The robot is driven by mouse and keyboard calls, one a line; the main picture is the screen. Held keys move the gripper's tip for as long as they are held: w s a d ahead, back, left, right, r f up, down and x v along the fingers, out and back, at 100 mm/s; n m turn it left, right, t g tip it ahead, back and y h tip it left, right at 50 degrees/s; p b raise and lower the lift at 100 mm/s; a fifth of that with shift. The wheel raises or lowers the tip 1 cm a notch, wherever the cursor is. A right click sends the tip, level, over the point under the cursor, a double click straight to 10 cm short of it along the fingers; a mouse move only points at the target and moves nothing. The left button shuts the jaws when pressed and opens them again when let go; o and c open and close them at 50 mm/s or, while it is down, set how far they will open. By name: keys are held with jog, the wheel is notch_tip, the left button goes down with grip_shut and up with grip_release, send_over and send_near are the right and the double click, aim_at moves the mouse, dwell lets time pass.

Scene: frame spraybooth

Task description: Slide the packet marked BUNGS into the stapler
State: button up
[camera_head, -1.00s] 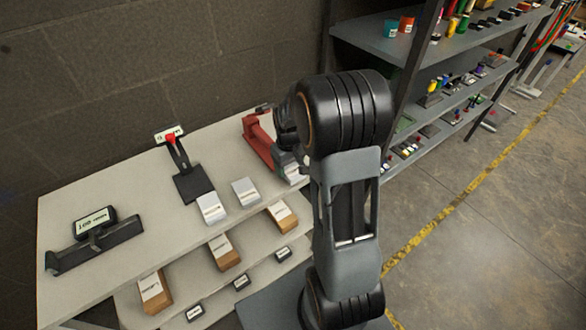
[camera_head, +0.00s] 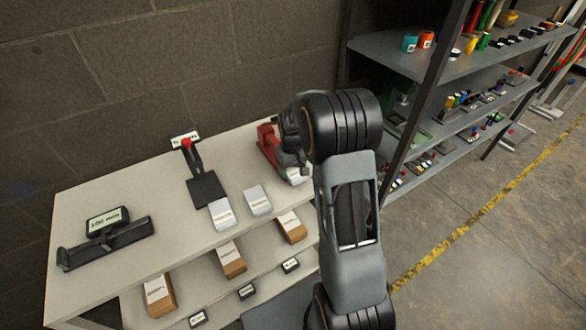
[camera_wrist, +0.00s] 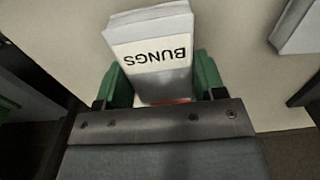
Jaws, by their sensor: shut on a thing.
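The packet marked BUNGS (camera_wrist: 160,58) is a pale block with a white label. It reads upside down in the wrist view. My gripper (camera_wrist: 160,84) is shut on it, with a green finger on each side. In the head view my gripper is mostly hidden by my arm, just right of a red device (camera_head: 267,143) on the bench top. A white block (camera_head: 297,176) shows below the gripper there. A black lever device with a red knob (camera_head: 205,185) stands left of it. No readable label tells which device is the stapler.
Two white packets (camera_head: 222,213) (camera_head: 257,200) lie on the bench top (camera_head: 150,190) before the lever device. A black fixture (camera_head: 105,243) stands at the left. More labelled blocks (camera_head: 159,295) sit on the lower tier. A stocked shelf rack (camera_head: 385,62) stands right of the bench.

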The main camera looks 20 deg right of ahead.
jog(key=o, duration=1)
